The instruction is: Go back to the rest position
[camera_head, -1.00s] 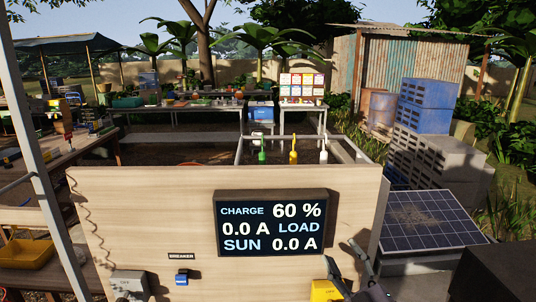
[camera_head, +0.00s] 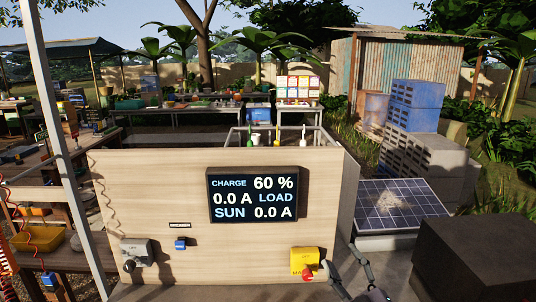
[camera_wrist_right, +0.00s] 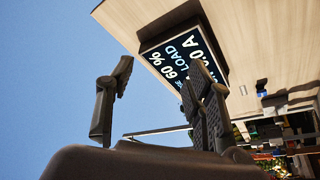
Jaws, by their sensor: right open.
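My right gripper (camera_head: 343,268) is open and empty at the bottom edge of the head view, low and right of the wooden panel (camera_head: 130,205). Its two dark fingers stand apart in the right wrist view (camera_wrist_right: 160,78), with nothing between them. The panel's display (camera_head: 253,194) reads charge 60 %, load 0.0 A, sun 0.0 A. A yellow box with a red knob (camera_head: 304,262) sits at the panel's lower right, just left of the gripper; I see no contact. My left gripper is not in view.
A grey switch box (camera_head: 137,250) and blue breaker (camera_head: 180,244) are on the panel's lower left. A solar panel (camera_head: 398,207) and a dark block (camera_head: 480,262) stand at right. A grey post (camera_head: 58,130) and cluttered bench are at left.

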